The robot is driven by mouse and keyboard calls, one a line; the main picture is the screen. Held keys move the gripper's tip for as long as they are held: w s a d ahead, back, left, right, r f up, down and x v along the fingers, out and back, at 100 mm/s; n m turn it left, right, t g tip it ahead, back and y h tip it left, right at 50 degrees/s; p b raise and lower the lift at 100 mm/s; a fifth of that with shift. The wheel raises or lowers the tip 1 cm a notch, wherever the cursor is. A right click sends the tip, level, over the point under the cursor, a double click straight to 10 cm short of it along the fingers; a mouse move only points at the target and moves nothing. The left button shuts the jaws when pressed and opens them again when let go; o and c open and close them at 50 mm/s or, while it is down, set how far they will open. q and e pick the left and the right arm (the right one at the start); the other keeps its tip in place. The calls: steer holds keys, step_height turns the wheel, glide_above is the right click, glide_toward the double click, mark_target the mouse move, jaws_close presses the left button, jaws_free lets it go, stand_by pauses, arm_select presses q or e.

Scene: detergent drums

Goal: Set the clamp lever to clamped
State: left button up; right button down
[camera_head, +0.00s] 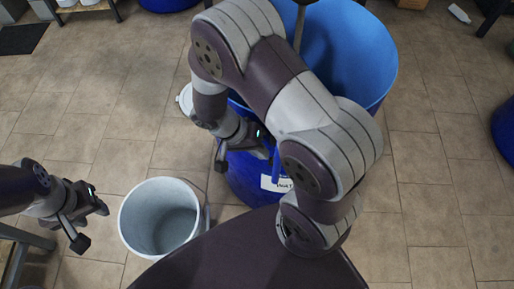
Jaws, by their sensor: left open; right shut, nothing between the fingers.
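No clamp lever is clearly visible otherwise. My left gripper (99,208) is open and empty at the left, away from the drum.
A pale grey open bucket (162,217) stands on the tiled floor between my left gripper and the drum. Another blue drum (504,130) is at the right edge.

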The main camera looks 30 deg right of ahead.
arm_select(q)
steer(key=shift+r+p, duration=0.75)
steer(key=shift+r, duration=0.05)
arm_select(e)
steer(key=shift+r, duration=0.9)
